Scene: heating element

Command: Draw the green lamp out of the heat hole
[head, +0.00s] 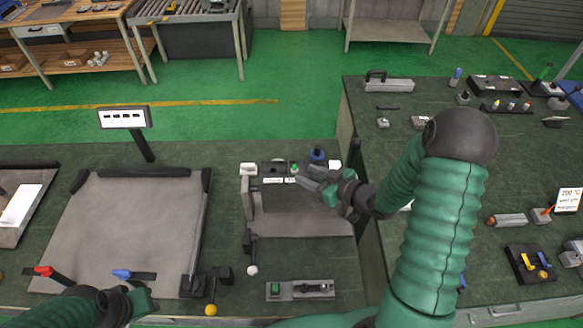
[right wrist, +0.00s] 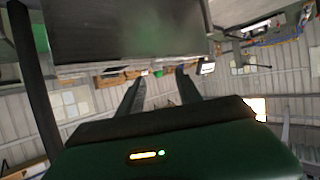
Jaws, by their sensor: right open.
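The green lamp (head: 294,168) is a small green spot at the top of the grey heating station (head: 247,195), close to the tips of my right gripper. My right gripper (head: 306,178) reaches in from the right across the station's top edge, its fingers apart. In the right wrist view the two fingers (right wrist: 160,90) are spread with nothing between them. A small green thing (right wrist: 158,73), probably the lamp, shows beyond their tips. How deep the lamp sits in the hole is hidden. My left gripper (head: 138,302) is at the lower left; its fingers are not clear.
A blue-topped knob (head: 317,154) and white blocks stand along the station's top, close to my right gripper. A lever with a white ball (head: 252,270) and a green-button box (head: 300,290) are in front. A grey tray (head: 130,230) lies left. The right table (head: 480,150) holds many parts.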

